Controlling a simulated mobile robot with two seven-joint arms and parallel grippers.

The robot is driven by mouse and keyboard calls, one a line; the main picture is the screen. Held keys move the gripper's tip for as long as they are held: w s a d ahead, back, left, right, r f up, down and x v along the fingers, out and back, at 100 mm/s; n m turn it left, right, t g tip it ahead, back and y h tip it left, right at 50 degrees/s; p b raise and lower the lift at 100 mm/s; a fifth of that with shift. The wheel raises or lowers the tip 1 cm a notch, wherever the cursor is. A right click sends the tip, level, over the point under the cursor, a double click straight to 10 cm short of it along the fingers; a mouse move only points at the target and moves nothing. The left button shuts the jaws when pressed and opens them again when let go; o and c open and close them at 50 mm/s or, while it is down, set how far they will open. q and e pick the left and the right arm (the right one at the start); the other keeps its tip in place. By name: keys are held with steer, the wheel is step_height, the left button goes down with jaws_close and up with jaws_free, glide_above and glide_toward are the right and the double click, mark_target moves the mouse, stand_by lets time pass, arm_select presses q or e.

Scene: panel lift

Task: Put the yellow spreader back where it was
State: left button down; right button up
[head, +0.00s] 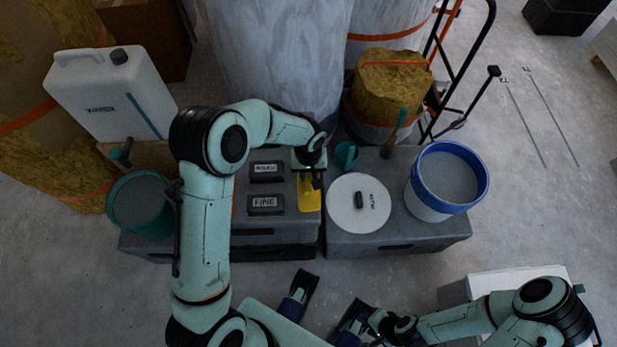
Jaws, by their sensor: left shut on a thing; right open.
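The yellow spreader (309,196) shows just below my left gripper (310,178), over the right edge of the left grey box (270,238). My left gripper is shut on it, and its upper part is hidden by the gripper. I cannot tell whether the spreader touches the box top. My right gripper (358,321) is open and low at the bottom of the head view, away from the boxes.
Blocks marked ROUGH (266,171) and FINE (266,205) lie left of the spreader. A white round lid (345,218), teal cup (346,155) and blue-rimmed bucket (430,205) stand on the right grey box (400,240). A teal bucket (125,220) and white canister (110,95) stand left.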

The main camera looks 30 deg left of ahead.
mark_target(308, 176)
arm_select(q)
steer(key=shift+f, duration=1.55)
steer(key=shift+f, duration=0.1)
steer(key=c, duration=1.4)
jaws_free()
steer(key=shift+f+b, duration=0.1)
steer(key=shift+b, duration=0.25)
steer(key=o, duration=0.5)
steer(key=shift+c, duration=0.2)
steer(key=shift+r+p, duration=0.3)
steer(key=shift+r, duration=0.3)
step_height(308, 176, up, 11)
steer(key=p, duration=0.1)
steer(key=shift+s+r+p, duration=0.15)
steer(key=shift+p, duration=0.15)
steer(key=shift+d, duration=0.1)
